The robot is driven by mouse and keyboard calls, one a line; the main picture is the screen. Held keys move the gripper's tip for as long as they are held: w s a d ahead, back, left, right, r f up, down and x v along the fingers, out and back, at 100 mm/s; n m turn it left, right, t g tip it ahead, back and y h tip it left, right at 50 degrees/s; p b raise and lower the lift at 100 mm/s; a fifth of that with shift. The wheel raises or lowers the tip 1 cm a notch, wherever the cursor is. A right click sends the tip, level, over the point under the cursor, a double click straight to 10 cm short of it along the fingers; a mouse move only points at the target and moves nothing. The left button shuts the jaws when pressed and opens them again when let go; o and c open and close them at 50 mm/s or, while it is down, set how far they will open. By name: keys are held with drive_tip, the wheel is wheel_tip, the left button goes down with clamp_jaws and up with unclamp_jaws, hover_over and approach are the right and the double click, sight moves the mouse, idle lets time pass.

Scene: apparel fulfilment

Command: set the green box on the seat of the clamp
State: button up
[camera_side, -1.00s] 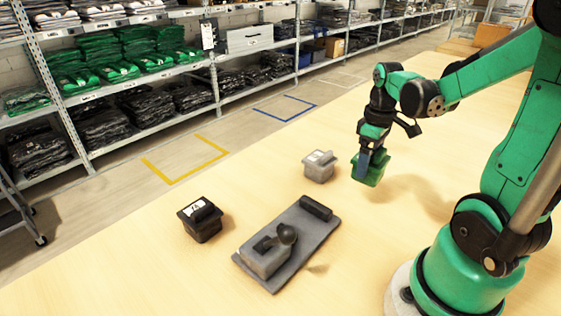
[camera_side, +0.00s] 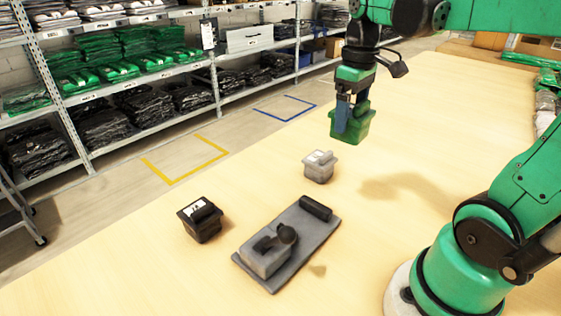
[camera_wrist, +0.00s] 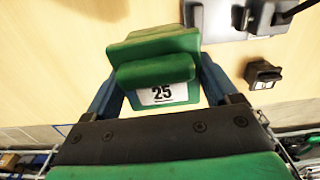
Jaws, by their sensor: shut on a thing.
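The green box (camera_side: 352,124) is held in the air by my gripper (camera_side: 350,112), well above the table and behind the grey box in the side view. In the wrist view the green box (camera_wrist: 155,65), with a white label reading 25, sits between the two blue fingers of my gripper (camera_wrist: 155,85). The clamp (camera_side: 290,245) is a flat grey plate on the table with a raised grey block, a dark round-ended lever and a black bar at its far end. Part of the clamp (camera_wrist: 225,25) shows at the top of the wrist view.
A small grey box (camera_side: 318,170) stands on the table beyond the clamp. A black box (camera_side: 201,224) with a white label stands left of the clamp; it also shows in the wrist view (camera_wrist: 262,74). The table (camera_side: 120,270) is otherwise clear around them. Shelves (camera_side: 140,80) of clothing stand behind.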

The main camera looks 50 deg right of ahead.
drive_tip(key=w+a+f, duration=0.1)
drive_tip(key=a+f, duration=0.6)
drive_tip(key=a, duration=0.4)
drive_tip(key=shift+f, duration=3.75)
drive_tip(key=o, duration=1.1)
drive_tip(key=shift+r, duration=0.1)
drive_tip(key=shift+r, duration=2.75)
